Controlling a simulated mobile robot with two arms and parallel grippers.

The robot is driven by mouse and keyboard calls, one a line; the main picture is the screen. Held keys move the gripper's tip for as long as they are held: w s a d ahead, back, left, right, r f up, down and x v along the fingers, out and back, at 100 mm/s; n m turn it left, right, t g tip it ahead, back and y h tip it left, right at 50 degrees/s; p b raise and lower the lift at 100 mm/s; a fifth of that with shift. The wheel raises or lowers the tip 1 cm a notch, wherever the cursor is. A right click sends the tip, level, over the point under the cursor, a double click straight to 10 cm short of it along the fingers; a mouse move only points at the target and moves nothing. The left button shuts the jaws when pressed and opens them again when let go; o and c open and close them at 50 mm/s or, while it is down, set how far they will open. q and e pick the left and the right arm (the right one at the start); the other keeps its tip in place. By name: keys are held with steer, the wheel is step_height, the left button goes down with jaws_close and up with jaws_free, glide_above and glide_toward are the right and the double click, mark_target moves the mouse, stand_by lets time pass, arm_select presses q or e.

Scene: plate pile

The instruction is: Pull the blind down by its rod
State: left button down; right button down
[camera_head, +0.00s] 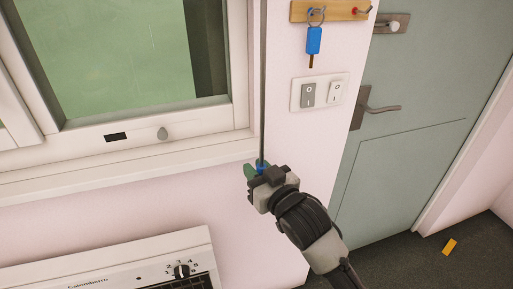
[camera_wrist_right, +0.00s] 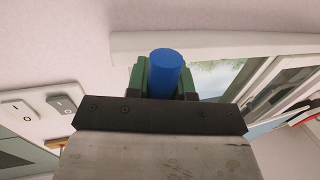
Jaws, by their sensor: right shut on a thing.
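The thin dark rod (camera_head: 262,90) hangs upright along the right edge of the window frame. Its blue end (camera_wrist_right: 165,72) sits between the green fingers of my right gripper (camera_head: 258,170) in the wrist view. My right gripper is shut on this blue end, just below the right end of the window sill. The rod's top is out of view. I cannot make out the blind itself; a flat green area (camera_head: 125,60) fills the window, and I cannot tell whether it is blind or outside. My left gripper is not in view.
A white sill (camera_head: 110,168) juts out left of my right gripper. Light switches (camera_head: 319,93) and a blue key (camera_head: 313,42) on a wooden rack are on the wall to the right. A grey-green door (camera_head: 420,120) stands farther right. A white appliance (camera_head: 120,268) is below.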

step_height(320, 180, down, 24)
steer(key=b, duration=0.9)
steer(key=shift+r, duration=0.25)
steer(key=shift+s+f, duration=0.1)
steer(key=c, duration=1)
jaws_free()
steer(key=shift+c, duration=0.2)
steer(key=shift+o, duration=0.3)
steer(key=v, duration=1)
steer(key=shift+s+d, duration=0.2)
steer(key=shift+s, duration=0.1)
